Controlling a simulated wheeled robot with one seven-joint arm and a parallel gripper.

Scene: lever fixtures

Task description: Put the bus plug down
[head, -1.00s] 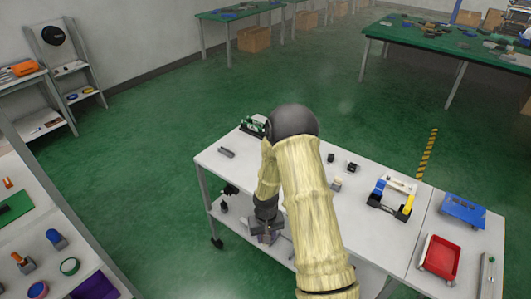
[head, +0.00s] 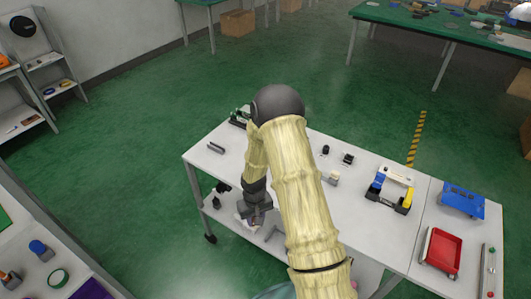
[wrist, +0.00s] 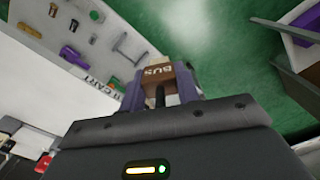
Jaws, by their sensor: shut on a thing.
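A brown plug with white letters reading BUS (wrist: 158,74) sits between the fingers in the wrist view. My gripper (wrist: 162,88) is shut on it. In the head view my gripper (head: 256,218) hangs in front of the near edge of the white cart (head: 232,172), toward its left end. The plug cannot be made out clearly there. In the wrist view the plug shows beside the labelled cart edge, with green floor beyond it. I cannot tell its exact height relative to the cart top.
The cart top holds a grey bar (head: 216,148), small black blocks (head: 347,158) and a fixture with blue and yellow levers (head: 391,188). A red tray (head: 440,250) and blue stand (head: 463,200) are at right. Bare white surface lies between the grey bar and my arm.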

